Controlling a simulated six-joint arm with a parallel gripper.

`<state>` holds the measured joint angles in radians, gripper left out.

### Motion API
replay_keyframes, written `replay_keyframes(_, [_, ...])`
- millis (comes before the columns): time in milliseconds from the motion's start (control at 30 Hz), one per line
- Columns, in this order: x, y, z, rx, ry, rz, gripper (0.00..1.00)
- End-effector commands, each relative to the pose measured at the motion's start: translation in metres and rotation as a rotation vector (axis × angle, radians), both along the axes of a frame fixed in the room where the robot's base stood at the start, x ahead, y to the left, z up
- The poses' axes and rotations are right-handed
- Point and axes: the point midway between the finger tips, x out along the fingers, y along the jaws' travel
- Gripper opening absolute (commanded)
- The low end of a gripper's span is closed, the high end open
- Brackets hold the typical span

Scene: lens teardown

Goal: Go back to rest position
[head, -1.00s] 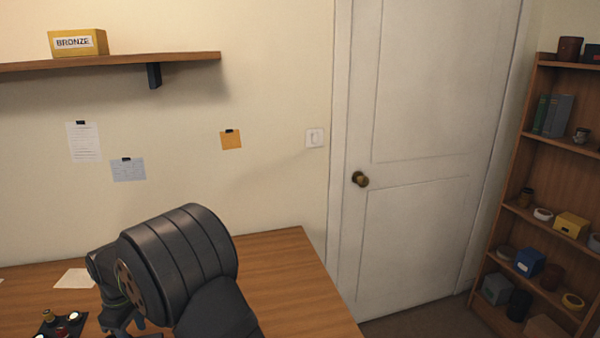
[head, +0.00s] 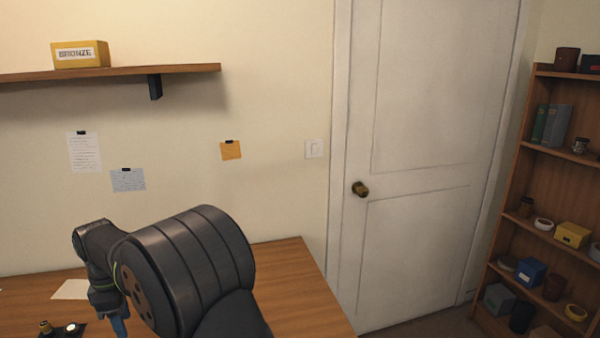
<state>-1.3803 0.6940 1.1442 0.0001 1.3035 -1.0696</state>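My dark grey arm fills the lower middle of the head view, over the wooden desk (head: 290,285). Its wrist is at the left of the large ribbed joint. Below the wrist, a blue piece, seemingly part of my gripper (head: 120,326), runs into the bottom edge. Its fingertips are cut off, so I cannot see whether it is open or holds anything.
A paper sheet (head: 70,290) lies on the desk. A wall shelf (head: 190,69) holds a yellow box (head: 80,55) labelled BRONZE. A closed white door (head: 420,130) and a bookcase (head: 520,165) stand to the right. The desk's right end is clear.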

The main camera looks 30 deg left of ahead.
Motion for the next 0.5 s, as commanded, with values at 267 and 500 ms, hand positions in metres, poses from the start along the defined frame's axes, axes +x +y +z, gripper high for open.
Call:
replay_keyframes(267, [0.0003,-0.0005,0.0009,0.000,0.000,0.222,0.45])
replay_keyframes(500, [0.0003,-0.0009,0.0016,0.000,0.000,0.402,0.45])
